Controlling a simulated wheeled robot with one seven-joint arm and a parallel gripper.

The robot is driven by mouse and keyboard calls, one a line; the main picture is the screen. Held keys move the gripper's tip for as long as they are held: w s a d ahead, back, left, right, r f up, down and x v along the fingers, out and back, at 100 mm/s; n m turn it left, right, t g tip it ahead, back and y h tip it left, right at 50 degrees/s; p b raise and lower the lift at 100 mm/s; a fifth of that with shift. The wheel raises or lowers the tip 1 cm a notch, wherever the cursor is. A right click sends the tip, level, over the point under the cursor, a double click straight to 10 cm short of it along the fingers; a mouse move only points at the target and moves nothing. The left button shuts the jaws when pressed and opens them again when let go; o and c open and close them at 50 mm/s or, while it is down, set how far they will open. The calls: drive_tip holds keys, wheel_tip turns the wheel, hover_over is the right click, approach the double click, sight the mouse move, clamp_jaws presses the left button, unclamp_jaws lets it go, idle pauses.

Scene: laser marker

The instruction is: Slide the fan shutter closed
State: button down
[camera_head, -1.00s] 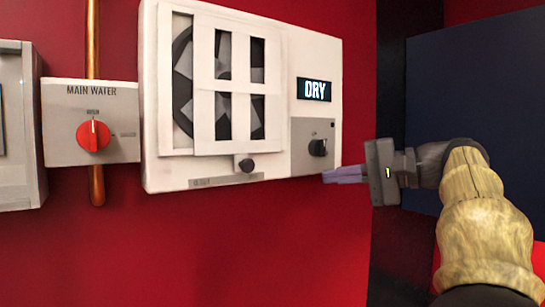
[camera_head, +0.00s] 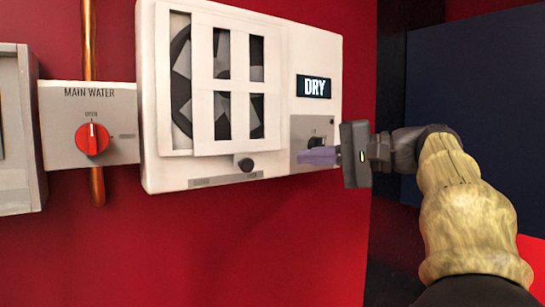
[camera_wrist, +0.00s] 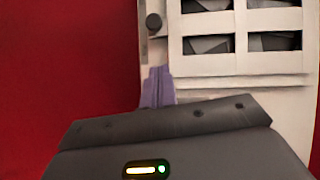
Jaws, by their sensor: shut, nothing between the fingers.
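The fan shutter (camera_head: 205,85) is a white slatted panel on the white wall unit, with the dark fan (camera_head: 181,70) showing through its openings. Its dark knob (camera_head: 245,165) sits below the panel, above a grey labelled strip (camera_head: 225,180). My gripper (camera_head: 300,157) is shut and empty, its purple fingers to the right of the knob and apart from it, overlapping the lower right of the unit. In the wrist view, my fingers (camera_wrist: 157,72) point towards the dark knob (camera_wrist: 153,22), with the shutter (camera_wrist: 245,62) to the right.
A lit "DRY" display (camera_head: 314,87) and a grey switch panel (camera_head: 302,130) are on the unit's right side; my fingers partly cover the panel. A "MAIN WATER" box (camera_head: 70,145) with a red dial (camera_head: 92,139) is at left. Below the unit, the red wall (camera_head: 220,245) is clear.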

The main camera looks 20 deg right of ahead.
drive_tip(key=w+a+f+p, duration=0.1)
drive_tip(key=w+a+p, duration=0.1)
drive_tip(key=a, duration=0.5)
drive_tip(key=shift+w+p, duration=0.15)
drive_tip(key=shift+p, duration=0.25)
drive_tip(key=shift+f, duration=0.1)
